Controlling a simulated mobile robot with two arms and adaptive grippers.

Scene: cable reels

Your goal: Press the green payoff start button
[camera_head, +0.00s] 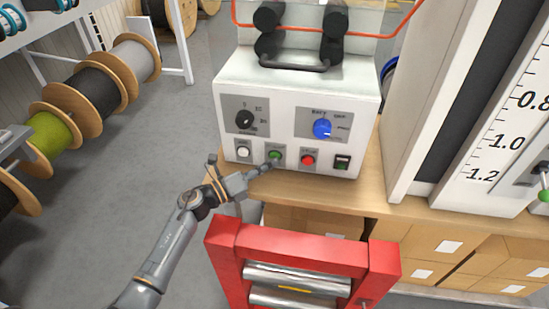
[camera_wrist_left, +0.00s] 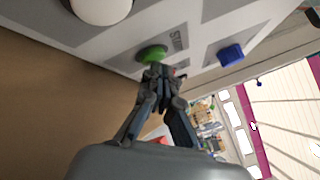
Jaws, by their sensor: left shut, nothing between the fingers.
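The green button (camera_head: 275,155) sits on the sloped front of a white control box (camera_head: 300,95), between a white button (camera_head: 243,152) and a red button (camera_head: 307,160). My left gripper (camera_head: 270,164) reaches in from the left, its shut, empty fingertips right at the lower edge of the green button. In the left wrist view the green button (camera_wrist_left: 152,53), beside a label reading START, is just beyond the fingertips (camera_wrist_left: 158,72), which overlap its lower edge. I cannot tell whether they touch or press it. My right gripper is in neither view.
A black knob (camera_head: 244,119) and a blue knob (camera_head: 322,128) sit above the buttons, and a dark switch (camera_head: 342,162) at their right. The box stands on a wooden bench (camera_head: 400,208). A red roller frame (camera_head: 300,248) stands in front. Cable reels (camera_head: 100,85) line the left.

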